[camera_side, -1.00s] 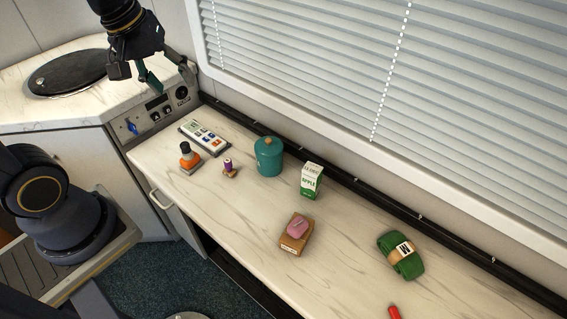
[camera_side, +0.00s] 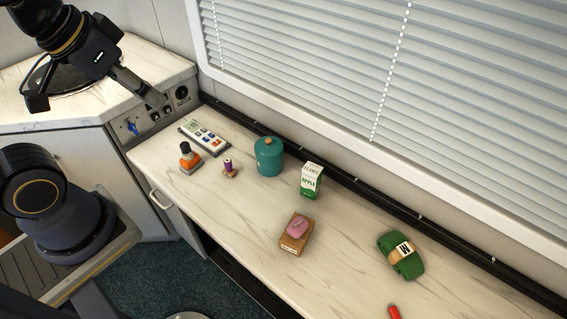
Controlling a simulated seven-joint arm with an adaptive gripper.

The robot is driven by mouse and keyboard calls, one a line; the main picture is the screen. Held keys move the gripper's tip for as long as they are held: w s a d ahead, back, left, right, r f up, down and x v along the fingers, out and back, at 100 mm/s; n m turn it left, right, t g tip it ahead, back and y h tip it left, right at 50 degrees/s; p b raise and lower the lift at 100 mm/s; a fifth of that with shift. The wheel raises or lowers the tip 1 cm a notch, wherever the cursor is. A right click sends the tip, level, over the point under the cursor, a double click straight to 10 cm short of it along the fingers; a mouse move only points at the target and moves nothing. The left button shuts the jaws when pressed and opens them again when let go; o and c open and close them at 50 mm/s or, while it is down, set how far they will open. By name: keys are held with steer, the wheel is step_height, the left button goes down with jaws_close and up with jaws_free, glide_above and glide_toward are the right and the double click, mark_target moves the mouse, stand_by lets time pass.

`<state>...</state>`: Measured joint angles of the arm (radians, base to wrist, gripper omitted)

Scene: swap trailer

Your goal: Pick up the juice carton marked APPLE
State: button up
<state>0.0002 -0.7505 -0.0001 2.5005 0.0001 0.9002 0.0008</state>
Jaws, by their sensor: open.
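The juice carton marked APPLE (camera_side: 311,181) is white and green and stands upright on the marble-look counter, near its back edge, right of the teal canister. My gripper (camera_side: 160,103) is up at the upper left, near the control panel and well apart from the carton. It is open; its fingers are seen nearly edge-on and nothing shows between them.
In front is a brown box with a pink item (camera_side: 296,227). A green roll (camera_side: 401,256) lies right.

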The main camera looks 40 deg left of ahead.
stand_by(0.4)
steer(key=o, duration=0.4)
steer(key=shift+o, duration=0.2)
